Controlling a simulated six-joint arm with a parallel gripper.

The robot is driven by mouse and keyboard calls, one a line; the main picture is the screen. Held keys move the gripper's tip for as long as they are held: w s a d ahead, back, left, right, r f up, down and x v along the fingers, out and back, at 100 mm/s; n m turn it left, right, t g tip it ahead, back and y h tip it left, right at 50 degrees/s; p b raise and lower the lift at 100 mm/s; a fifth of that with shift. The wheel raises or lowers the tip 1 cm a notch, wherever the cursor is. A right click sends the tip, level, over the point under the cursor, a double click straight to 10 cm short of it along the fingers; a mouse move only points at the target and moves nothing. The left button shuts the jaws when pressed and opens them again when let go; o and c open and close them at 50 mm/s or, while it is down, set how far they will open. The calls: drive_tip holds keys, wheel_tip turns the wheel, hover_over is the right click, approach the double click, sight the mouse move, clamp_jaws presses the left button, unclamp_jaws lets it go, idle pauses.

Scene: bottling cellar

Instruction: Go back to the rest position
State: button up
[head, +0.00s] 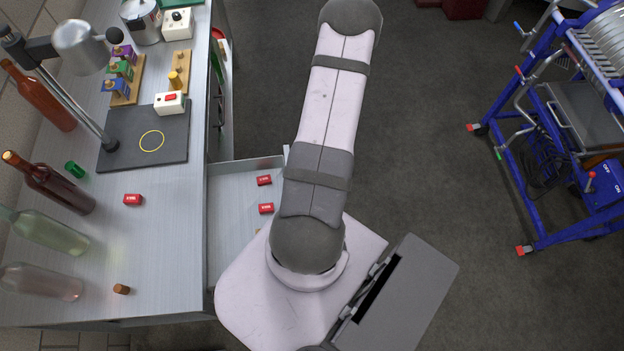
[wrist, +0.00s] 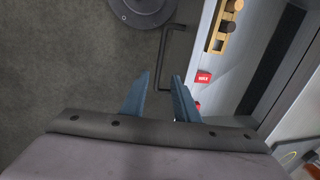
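My gripper (wrist: 161,80) shows in the wrist view as two blue fingers with a gap between them. It is open and nothing is between the fingers; floor shows through the gap. It hangs beside the open drawer (wrist: 232,70), close to the dark drawer handle (wrist: 165,60), and I cannot tell the exact distance. In the head view my arm stretches toward the top of the picture, and the gripper itself is out of sight.
The pulled-out drawer (head: 222,170) holds small red boxes (head: 264,180). The workbench (head: 160,240) carries several bottles, a loose red box (head: 132,199), a cork (head: 121,289) and a black mat (head: 115,150) with a stand. A blue cart (head: 512,190) stands right; the floor between is clear.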

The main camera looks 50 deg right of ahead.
drive_tip(key=shift+r, duration=0.5)
drive_tip(key=shift+d, duration=0.15)
drive_tip(key=w+a+r+n+g+h+b, duration=0.2)
drive_tip(key=w+r+n+h+b, duration=0.2)
drive_tip(key=w+r, duration=0.6)
drive_tip(key=s+a+r+n+y+b, duration=0.1)
drive_tip(key=a+r, duration=0.3)
drive_tip(key=a, duration=0.5)
drive_tip(key=s+a+r+n+y+b, duration=0.1)
drive_tip(key=a+r+n, duration=0.2)
drive_tip(key=a, duration=0.6)
drive_tip(key=shift+a+r+n, duration=0.3)
drive_tip(key=shift+r+n, duration=0.1)
drive_tip(key=shift+r, duration=0.4)
